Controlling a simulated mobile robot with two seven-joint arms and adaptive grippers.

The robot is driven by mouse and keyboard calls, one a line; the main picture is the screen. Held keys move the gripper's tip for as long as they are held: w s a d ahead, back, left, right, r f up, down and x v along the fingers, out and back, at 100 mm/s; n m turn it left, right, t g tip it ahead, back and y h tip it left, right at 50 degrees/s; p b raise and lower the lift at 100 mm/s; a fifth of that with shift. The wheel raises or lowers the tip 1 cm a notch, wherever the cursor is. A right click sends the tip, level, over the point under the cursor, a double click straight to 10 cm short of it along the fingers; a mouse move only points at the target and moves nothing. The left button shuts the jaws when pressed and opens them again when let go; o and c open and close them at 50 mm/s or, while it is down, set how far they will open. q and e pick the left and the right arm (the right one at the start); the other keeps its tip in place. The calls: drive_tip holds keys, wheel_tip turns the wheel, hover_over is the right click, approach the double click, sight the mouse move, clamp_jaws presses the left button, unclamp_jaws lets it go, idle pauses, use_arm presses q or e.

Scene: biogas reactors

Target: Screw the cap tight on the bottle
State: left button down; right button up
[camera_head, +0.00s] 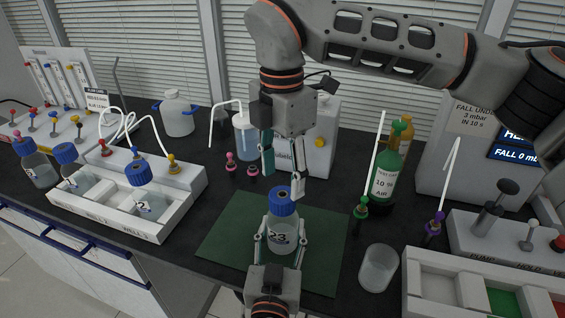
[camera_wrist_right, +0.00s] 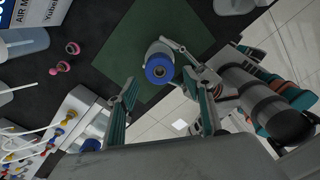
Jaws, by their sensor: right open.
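The bottle (camera_head: 284,238) is clear with a number label and stands upright on the green mat (camera_head: 226,235). Its blue cap (camera_head: 282,201) sits on its neck; how tight it is cannot be seen. My left gripper (camera_head: 281,242) comes from the front, low down, with a finger on each side of the bottle body, closed on it. My right gripper (camera_head: 283,177) points down above the cap, open and empty, its fingertips apart. In the right wrist view the cap (camera_wrist_right: 159,68) lies beyond the gap between the open fingers (camera_wrist_right: 163,112), and the left gripper (camera_wrist_right: 183,62) reaches the bottle from the right.
A white rack (camera_head: 105,225) with blue-capped bottles stands left. Pink fittings (camera_head: 231,162) lie behind the mat. Bare mat surrounds the bottle.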

drive_tip(key=n, duration=0.5)
drive_tip(key=shift+r+n, duration=0.2)
drive_tip(key=shift+n, duration=0.2)
drive_tip(key=n, duration=0.3)
drive_tip(key=shift+r, duration=0.1)
drive_tip(key=n, duration=0.4)
drive_tip(key=shift+r, duration=0.1)
drive_tip(key=n, duration=0.3)
drive_tip(key=shift+r+n, duration=0.1)
drive_tip(key=shift+n, duration=0.2)
drive_tip(key=n, duration=0.3)
drive_tip(key=shift+r, duration=0.15)
drive_tip(key=n, duration=0.5)
drive_tip(key=shift+r+n, duration=0.15)
drive_tip(key=shift+n, duration=0.25)
drive_tip(key=n, duration=0.3)
drive_tip(key=shift+r+n, duration=0.1)
drive_tip(key=shift+n, duration=0.2)
drive_tip(key=n, duration=0.5)
drive_tip(key=shift+r, duration=0.15)
